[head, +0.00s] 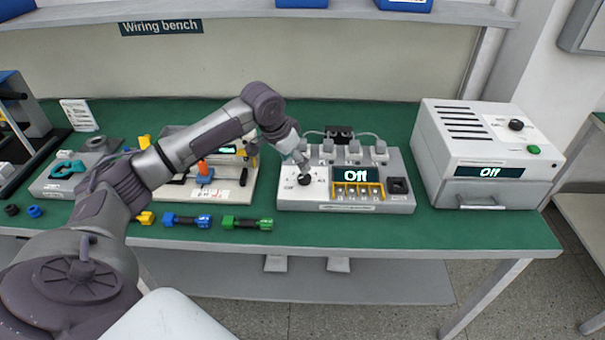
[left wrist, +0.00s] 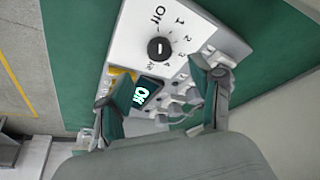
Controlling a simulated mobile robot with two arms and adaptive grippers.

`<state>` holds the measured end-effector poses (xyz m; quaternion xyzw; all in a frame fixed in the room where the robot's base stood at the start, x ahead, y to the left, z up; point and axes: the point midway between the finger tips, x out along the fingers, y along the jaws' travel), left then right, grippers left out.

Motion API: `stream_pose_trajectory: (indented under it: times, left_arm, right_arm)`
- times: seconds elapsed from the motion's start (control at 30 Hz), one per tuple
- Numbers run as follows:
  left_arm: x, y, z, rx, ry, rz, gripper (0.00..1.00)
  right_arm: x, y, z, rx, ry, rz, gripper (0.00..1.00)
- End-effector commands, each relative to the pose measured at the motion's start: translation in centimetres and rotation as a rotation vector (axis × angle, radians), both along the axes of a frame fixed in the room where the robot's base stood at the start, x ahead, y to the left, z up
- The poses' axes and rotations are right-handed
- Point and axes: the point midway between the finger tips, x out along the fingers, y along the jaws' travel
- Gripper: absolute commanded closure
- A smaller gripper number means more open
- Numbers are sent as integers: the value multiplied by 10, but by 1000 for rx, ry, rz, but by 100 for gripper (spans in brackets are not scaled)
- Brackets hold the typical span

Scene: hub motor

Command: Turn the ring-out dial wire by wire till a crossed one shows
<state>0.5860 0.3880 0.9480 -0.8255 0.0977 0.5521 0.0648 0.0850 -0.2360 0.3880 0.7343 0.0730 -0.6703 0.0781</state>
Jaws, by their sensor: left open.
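The ring-out tester is a pale box on the green bench, right of centre in the head view. Its black dial (head: 304,179) is on the left of its top face; the left wrist view shows the dial (left wrist: 159,49) with "Off" and numbers printed around it. The tester's display (head: 355,174) reads "Off". My left gripper (head: 300,158) is just above and behind the dial in the head view. In the left wrist view the left gripper (left wrist: 165,95) is open, its fingers apart, with nothing between them touching the dial. My right gripper is not in view.
A white oven-like box (head: 488,150) with an "Off" display stands right of the tester. Blue (head: 187,220) and green (head: 247,223) tools lie along the front edge. A fixture board (head: 208,190) stands left of the tester. Green bench (head: 470,228) is clear at the front right.

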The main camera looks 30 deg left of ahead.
Motion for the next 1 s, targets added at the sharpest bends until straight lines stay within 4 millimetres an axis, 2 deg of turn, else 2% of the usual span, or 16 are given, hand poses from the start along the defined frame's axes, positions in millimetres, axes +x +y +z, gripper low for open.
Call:
stream_pose_trajectory:
  times: [0.1,0.33,0.5,0.77,0.83,1.0]
  left_arm:
    - [9,-3,-25,-2,2,0,35]
    - [23,-6,-57,0,1,1,35]
    - [27,-7,-68,1,0,0,35]
    - [28,-7,-69,1,-1,-1,35]
    - [28,-7,-69,1,-1,-1,41]
    - [27,-7,-69,1,0,-1,70]
  right_arm:
    - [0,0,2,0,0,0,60]
    - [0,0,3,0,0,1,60]
    - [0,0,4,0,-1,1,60]
    - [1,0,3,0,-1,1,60]
    - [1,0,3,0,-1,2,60]
    - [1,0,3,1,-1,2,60]
